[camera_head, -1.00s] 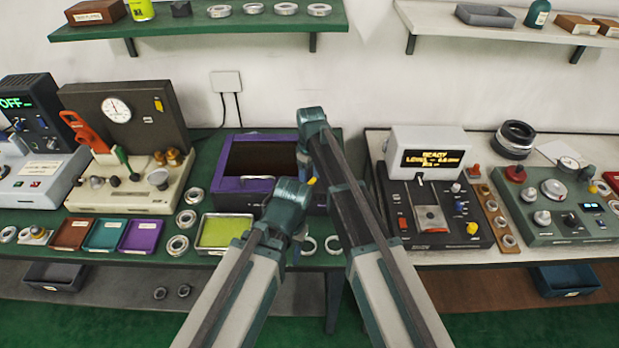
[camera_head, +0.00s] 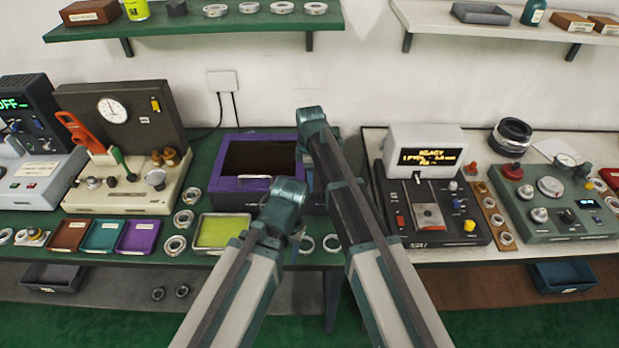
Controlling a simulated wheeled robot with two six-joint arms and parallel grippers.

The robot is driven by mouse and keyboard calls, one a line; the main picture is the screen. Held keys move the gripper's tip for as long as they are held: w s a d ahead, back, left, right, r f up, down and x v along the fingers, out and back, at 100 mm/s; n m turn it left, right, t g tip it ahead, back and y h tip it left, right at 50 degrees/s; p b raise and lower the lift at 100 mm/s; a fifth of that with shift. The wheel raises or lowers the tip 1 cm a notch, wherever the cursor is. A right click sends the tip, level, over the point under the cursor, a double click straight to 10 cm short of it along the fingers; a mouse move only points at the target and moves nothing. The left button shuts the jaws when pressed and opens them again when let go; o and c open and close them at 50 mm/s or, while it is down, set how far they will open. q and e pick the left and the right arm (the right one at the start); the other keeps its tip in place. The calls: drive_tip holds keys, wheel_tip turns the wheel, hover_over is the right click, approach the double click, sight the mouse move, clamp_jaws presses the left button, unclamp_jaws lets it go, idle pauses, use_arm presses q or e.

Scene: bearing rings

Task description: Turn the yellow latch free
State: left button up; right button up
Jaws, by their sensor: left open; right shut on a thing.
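The yellow latch is not plainly seen in the head view. The purple box (camera_head: 226,196), with a dark open-looking top and a silver front handle, stands at the middle of the green bench. My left gripper (camera_head: 287,191) is in front of the box's right part. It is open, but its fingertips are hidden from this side. My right gripper (camera_head: 311,116) is higher, at the box's back right corner in the picture. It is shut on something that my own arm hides. Both arms cover the box's right front.
A black machine with a lit display (camera_head: 428,158) stands right of my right arm. Left is a cream gauge machine (camera_head: 115,196). A shelf (camera_head: 190,28) hangs above.

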idle(0.4)
drive_tip(key=o, duration=1.4)
drive_tip(key=shift+r, duration=0.1)
wheel_tip(320, 180, up, 14)
drive_tip(key=p, duration=1.3)
drive_tip(key=shift+f+p, duration=0.2)
drive_tip(key=shift+p, duration=0.2)
